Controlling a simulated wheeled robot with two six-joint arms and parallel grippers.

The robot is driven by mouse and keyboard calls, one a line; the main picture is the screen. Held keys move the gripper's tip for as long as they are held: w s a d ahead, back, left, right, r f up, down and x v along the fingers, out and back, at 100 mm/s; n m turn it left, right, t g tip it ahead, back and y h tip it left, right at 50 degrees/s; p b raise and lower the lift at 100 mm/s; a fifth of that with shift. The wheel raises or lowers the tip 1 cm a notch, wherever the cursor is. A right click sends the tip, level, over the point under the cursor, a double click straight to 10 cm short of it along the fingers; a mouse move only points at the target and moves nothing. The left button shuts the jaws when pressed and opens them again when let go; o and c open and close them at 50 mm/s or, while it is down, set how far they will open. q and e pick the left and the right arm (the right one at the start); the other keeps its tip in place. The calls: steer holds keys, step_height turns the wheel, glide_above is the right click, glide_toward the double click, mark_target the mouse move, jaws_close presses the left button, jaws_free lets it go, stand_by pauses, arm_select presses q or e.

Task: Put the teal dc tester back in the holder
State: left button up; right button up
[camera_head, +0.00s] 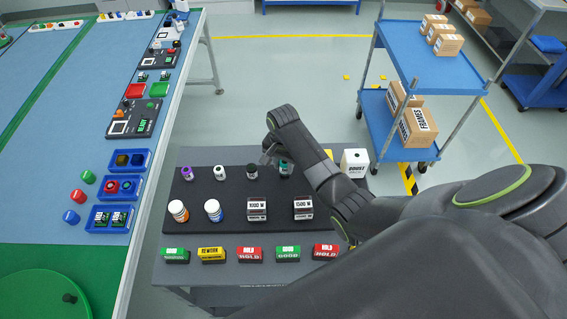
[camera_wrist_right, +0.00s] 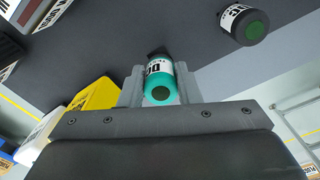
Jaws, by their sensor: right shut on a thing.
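The teal DC tester (camera_head: 285,169) is a small cylinder with a white label, at the back of the dark holder board (camera_head: 235,220). My right gripper (camera_head: 270,155) reaches it from the right and partly covers it. In the right wrist view the tester (camera_wrist_right: 160,85) sits between the two grey fingers (camera_wrist_right: 160,88), which are shut on it, its round end facing the camera. A dark patch shows just beyond it on the board. I cannot tell whether the tester is seated or slightly above the board. My left gripper is not in view.
A black tester (camera_head: 252,172), a white one (camera_head: 219,173) and a purple-topped one (camera_head: 187,173) stand left of it. Bottles, boxes and a row of coloured label blocks (camera_head: 211,254) are nearer. A white box (camera_head: 355,162) stands right. A blue-topped bench (camera_head: 80,180) lies left.

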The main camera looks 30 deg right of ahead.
steer(key=shift+f+b, duration=0.3)
steer(key=shift+f, duration=0.8)
steer(key=o, duration=1.1)
